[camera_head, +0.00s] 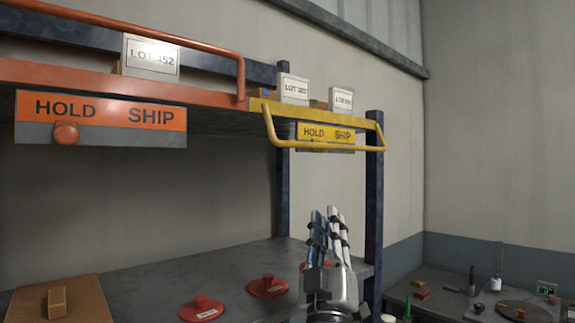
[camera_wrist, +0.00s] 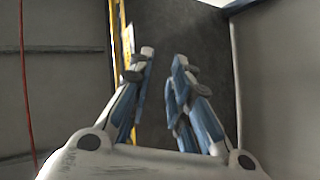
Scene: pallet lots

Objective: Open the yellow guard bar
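The yellow guard bar (camera_head: 330,147) is a bent tube hinged at both ends of the yellow beam of the upper shelf. It hangs forward and down, crossing in front of the yellow HOLD / SHIP sign (camera_head: 338,134). My gripper (camera_head: 327,212) points up below the bar, apart from it in the head view. In the wrist view my gripper (camera_wrist: 163,55) has its two fingers apart with nothing between them. A yellow strip (camera_wrist: 129,45) shows just left of the fingers there; whether it is the bar or the beam is unclear.
An orange guard bar (camera_head: 180,41) stands raised at left above an orange HOLD / SHIP sign (camera_head: 160,115) with a round knob (camera_head: 66,134). Lot boxes (camera_head: 293,88) stand on the upper shelf. Red discs (camera_head: 268,286) and a brown board (camera_head: 80,303) lie on the lower shelf. A blue post (camera_head: 374,190) stands right of my gripper.

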